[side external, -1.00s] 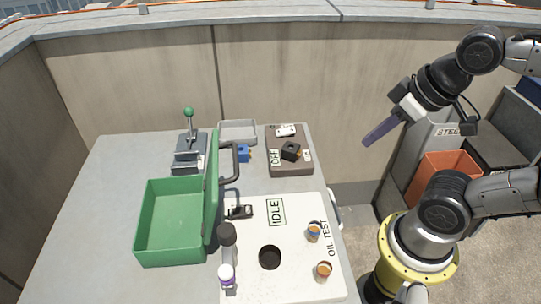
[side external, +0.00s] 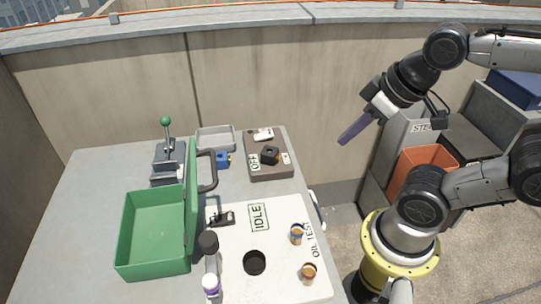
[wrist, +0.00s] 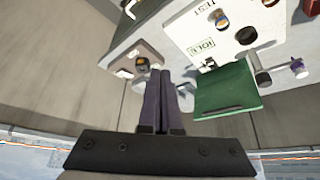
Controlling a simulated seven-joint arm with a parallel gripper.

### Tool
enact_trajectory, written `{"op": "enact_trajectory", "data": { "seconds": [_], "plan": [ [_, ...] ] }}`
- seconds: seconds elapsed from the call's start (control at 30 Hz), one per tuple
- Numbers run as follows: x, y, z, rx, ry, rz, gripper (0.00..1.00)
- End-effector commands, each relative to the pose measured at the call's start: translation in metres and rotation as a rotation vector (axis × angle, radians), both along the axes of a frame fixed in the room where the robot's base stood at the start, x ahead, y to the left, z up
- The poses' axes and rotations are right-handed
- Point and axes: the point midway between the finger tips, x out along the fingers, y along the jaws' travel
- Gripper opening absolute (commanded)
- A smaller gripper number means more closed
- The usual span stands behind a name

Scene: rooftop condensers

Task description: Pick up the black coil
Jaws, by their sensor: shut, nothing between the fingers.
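A black blocky piece (side external: 270,155), which looks like the coil, lies on a brown pad (side external: 272,174) at the back right of the bench. The pad also carries an "OFF" label and small pale items. My gripper (side external: 342,142) is in the air to the right of the pad, beyond the bench's edge, its long purple fingers pointing down and left. The fingers are shut and empty, apart from the coil. In the wrist view the closed fingers (wrist: 157,72) reach close to the pad in the picture, and the dark piece shows small beside their tips (wrist: 142,65).
A green open box (side external: 155,232) with a raised lid stands on the bench's left. A lever unit (side external: 167,160), a grey tray (side external: 215,138) and a blue fitting (side external: 222,160) are behind it. A white panel (side external: 280,218) holds small jars. An orange bin (side external: 420,172) stands right.

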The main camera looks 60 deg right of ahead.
Motion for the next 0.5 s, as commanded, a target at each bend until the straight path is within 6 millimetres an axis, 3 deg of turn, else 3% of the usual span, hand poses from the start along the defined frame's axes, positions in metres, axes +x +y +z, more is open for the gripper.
{"op": "enact_trajectory", "data": {
  "seconds": [0.3, 0.5],
  "plan": [
    [0.0000, 0.0000, 0.0000, 0.000, 0.000, 0.000, 0.00],
    [0.0000, 0.0000, 0.0000, 0.000, 0.000, 0.000, 0.36]
  ]
}}
